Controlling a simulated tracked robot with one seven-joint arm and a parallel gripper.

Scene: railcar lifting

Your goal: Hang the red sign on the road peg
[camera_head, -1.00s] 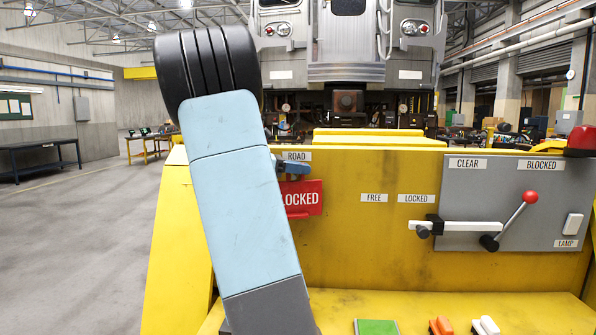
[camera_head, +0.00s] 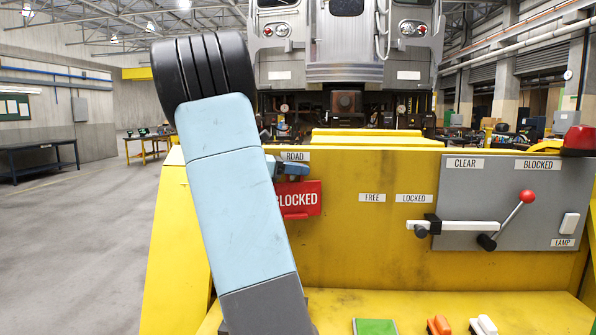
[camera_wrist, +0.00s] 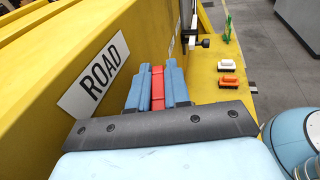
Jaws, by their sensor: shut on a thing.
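The red sign (camera_head: 301,199) reads "BLOCKED" in white and stands in front of the yellow panel, just below the "ROAD" label (camera_head: 295,156). My arm hides its left edge in the head view. My gripper (camera_wrist: 156,80) is shut on the sign; in the wrist view the red piece (camera_wrist: 157,90) shows between its two blue fingers. The gripper's blue fingers (camera_head: 290,169) also show above the sign in the head view. The "ROAD" label (camera_wrist: 95,75) is left of the gripper in the wrist view. The road peg is hidden, and I cannot tell whether the sign touches it.
A grey panel (camera_head: 500,200) at right carries a red-knobbed lever (camera_head: 527,196) and a white bar (camera_head: 470,226).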

